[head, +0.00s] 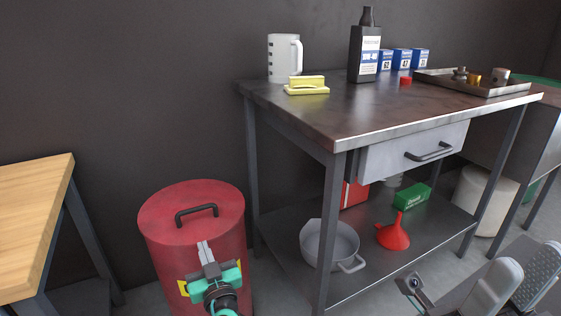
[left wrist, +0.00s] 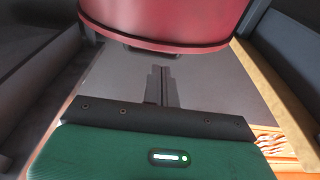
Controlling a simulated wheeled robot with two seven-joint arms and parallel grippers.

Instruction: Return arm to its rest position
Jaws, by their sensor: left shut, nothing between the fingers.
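My left gripper (head: 204,252) is in front of the red drum in the head view, its fingers together and pointing up the picture. The fingers (left wrist: 160,85) also show in the left wrist view, shut with nothing between them. The red drum (head: 178,232) stands on the floor, its lid with a black handle (head: 196,212) closed on top. The drum's red rim (left wrist: 150,42) fills the top of the left wrist view, beyond the fingertips. I cannot tell whether the gripper touches the drum.
A metal workbench (head: 290,108) stands right of the drum, with a pitcher (head: 284,58), sponge, bottle and tray on top. A grey pot (head: 330,245) and red funnel (head: 393,234) sit on its lower shelf. A wooden table (head: 35,220) is at left. Grey objects fill the lower right.

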